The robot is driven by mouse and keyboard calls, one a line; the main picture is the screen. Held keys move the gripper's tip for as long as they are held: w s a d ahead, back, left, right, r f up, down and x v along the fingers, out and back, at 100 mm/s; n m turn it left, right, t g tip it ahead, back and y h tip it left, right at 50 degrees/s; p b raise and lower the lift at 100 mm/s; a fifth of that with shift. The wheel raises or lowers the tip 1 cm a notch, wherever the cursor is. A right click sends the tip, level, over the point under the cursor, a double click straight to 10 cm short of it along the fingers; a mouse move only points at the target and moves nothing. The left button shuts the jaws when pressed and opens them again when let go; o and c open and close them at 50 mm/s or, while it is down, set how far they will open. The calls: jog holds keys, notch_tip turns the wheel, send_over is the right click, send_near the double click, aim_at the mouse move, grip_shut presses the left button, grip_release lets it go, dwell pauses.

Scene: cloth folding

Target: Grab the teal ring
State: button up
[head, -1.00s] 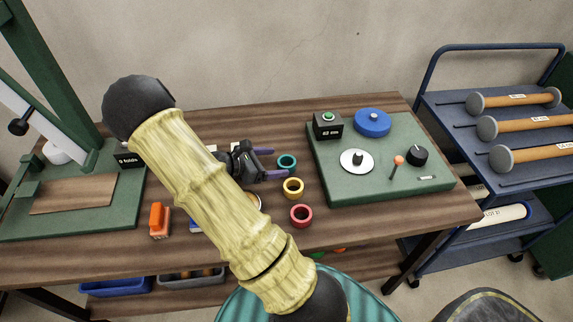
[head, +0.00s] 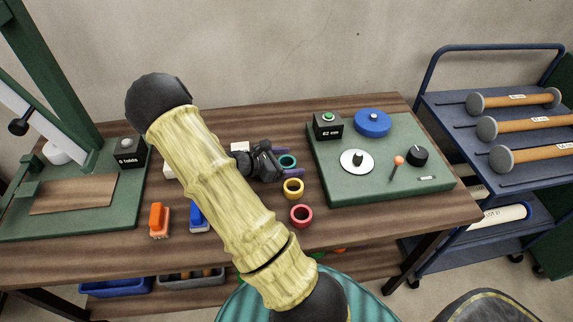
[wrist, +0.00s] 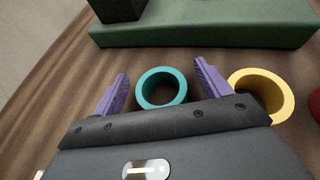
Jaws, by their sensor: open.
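The teal ring (head: 287,162) lies on the wooden table, at the far end of a row of rings. My gripper (head: 292,161) is at the ring, its purple fingers open. In the wrist view the teal ring (wrist: 147,97) sits between the two spread fingers of the gripper (wrist: 160,88), with a gap visible on each side. Whether the fingers are at the ring's height cannot be told. In the head view the gripper body hides part of the ring's left side.
A yellow ring (head: 293,188) is close to my right finger, also in the wrist view (wrist: 284,92). A red ring (head: 301,216) lies nearer. A green panel (head: 345,190) with knobs stands to the right.

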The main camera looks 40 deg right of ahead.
jog(key=shift+c, duration=0.3)
jog(key=c, duration=1)
notch_tip(320, 180, up, 10)
jog(key=shift+r+p, duration=0.1)
jog(key=shift+p, duration=0.45)
